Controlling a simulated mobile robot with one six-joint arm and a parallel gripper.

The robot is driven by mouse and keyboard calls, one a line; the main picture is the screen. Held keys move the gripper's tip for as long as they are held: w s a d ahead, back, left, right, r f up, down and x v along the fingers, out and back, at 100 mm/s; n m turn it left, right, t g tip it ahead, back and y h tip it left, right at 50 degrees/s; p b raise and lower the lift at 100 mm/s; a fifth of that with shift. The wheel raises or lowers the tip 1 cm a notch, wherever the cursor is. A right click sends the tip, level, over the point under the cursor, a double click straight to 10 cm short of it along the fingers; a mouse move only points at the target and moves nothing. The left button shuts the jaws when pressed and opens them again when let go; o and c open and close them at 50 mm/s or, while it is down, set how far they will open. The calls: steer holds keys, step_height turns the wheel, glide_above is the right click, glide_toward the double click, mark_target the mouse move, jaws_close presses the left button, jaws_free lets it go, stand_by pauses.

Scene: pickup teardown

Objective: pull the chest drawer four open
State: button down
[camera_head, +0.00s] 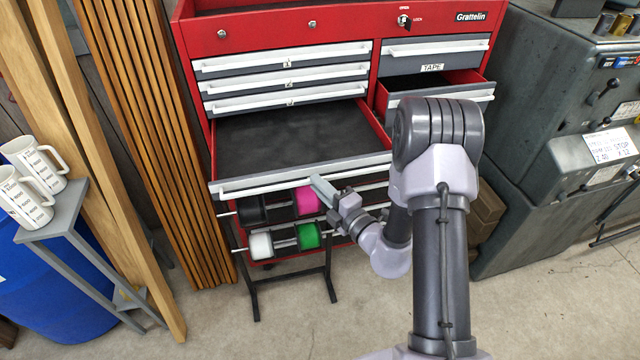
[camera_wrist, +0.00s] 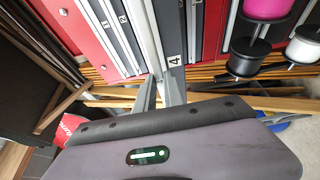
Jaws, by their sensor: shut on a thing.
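The red tool chest (camera_head: 260,32) stands at the back. Its chest drawer four (camera_head: 235,185) is pulled far out, showing an empty dark inside. In the wrist view its label "4" (camera_wrist: 174,60) shows right by my fingers. My gripper (camera_head: 324,190) is shut on the white handle of this drawer, right of its middle. The gripper's fingers also show in the wrist view (camera_wrist: 160,92). The exact contact on the handle is partly hidden in both views.
Numbered drawers (camera_head: 285,65) above are shut. A right-hand drawer (camera_head: 440,95) below the TAPE drawer (camera_head: 432,57) is partly open, close to my arm. A rack of filament spools (camera_head: 308,236) stands below the open drawer. A stool (camera_head: 62,212) with mugs is at left; a grey machine (camera_head: 550,130) at right.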

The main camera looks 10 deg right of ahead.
steer(key=shift+s, duration=0.2)
steer(key=c, duration=1.4)
jaws_free()
steer(key=shift+c, duration=0.2)
steer(key=v, duration=1.7)
steer(key=shift+s+p, duration=0.2)
steer(key=shift+p, duration=0.1)
